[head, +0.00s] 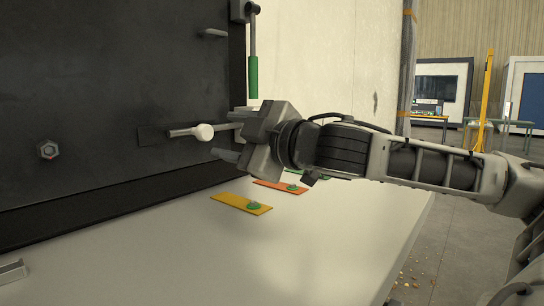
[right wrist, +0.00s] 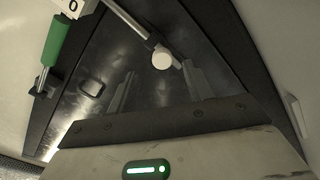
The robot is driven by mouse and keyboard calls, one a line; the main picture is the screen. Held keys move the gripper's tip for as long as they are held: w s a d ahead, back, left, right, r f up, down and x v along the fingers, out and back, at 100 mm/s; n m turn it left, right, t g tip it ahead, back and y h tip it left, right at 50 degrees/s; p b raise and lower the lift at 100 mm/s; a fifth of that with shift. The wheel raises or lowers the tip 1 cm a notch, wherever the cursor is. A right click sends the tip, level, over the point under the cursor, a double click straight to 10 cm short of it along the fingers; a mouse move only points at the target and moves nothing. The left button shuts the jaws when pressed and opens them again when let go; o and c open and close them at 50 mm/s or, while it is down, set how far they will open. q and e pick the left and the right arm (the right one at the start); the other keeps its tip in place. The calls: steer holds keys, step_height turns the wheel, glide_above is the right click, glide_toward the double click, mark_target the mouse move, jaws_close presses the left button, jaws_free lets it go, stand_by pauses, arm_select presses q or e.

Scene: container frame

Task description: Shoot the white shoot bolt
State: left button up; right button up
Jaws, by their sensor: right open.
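The white shoot bolt shows as a round white knob (head: 204,132) on a grey metal rod, lying roughly level against the black panel (head: 100,90). The knob also shows in the right wrist view (right wrist: 162,60), with its rod running to the upper left. My right gripper (head: 228,136) is open, to the right of the knob in the head view, its fingers pointing toward the panel. In the right wrist view the knob appears just beyond the gap between the fingertips (right wrist: 160,80). The fingers look apart from it. My left gripper is not in view.
A green-handled rod (head: 253,77) hangs above the gripper at the panel's right edge. A hex bolt (head: 48,149) sits on the panel at left. Yellow (head: 235,203) and orange (head: 272,186) plates lie on the white surface (head: 310,250) below. That surface is clear toward the front.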

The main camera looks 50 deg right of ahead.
steer(key=s+b, duration=0.2)
steer(key=s, duration=0.6)
steer(key=shift+s+d, duration=0.25)
steer(key=shift+s, duration=0.1)
